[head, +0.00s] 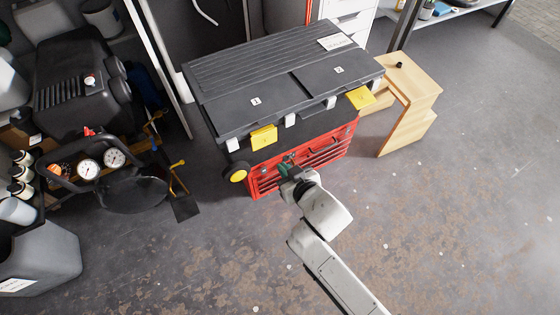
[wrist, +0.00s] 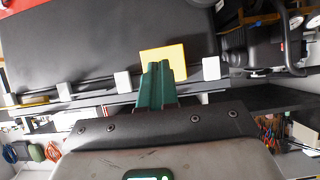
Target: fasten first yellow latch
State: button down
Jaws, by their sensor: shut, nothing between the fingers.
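A black-lidded toolbox (head: 255,100) with red drawers stands on the floor. Two yellow latches are on the lid's front edge. The first latch (head: 264,138) is near the lid label 1, and the second latch (head: 360,97) is near the right corner, sticking outward. My gripper (head: 287,160) is in front of the toolbox, below and right of the first latch. In the wrist view its green fingers (wrist: 157,68) are shut together and empty, overlapping the lower part of a yellow latch (wrist: 165,56). I cannot tell whether they touch.
White blocks (head: 291,119) line the lid edge. A wooden stand (head: 415,100) is at right of the toolbox. A black compressor with gauges (head: 88,168) stands at left, with a grey bin (head: 45,260) in front. The floor in the foreground is open.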

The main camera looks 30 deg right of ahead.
jog(key=s, duration=0.7)
dwell(0.5)
jog(key=s+d+r+g, duration=0.1)
jog(key=s+d+g, duration=0.4)
jog(key=s, duration=0.4)
jog(key=s+d+g, duration=0.2)
jog(key=s+g, duration=0.4)
jog(key=s, duration=0.3)
notch_tip(320, 180, up, 15)
jog(key=p, duration=1.5)
jog(key=shift+s+r, duration=0.15)
jog(key=c, duration=1.8)
grip_release()
jog(key=shift+d, duration=0.1)
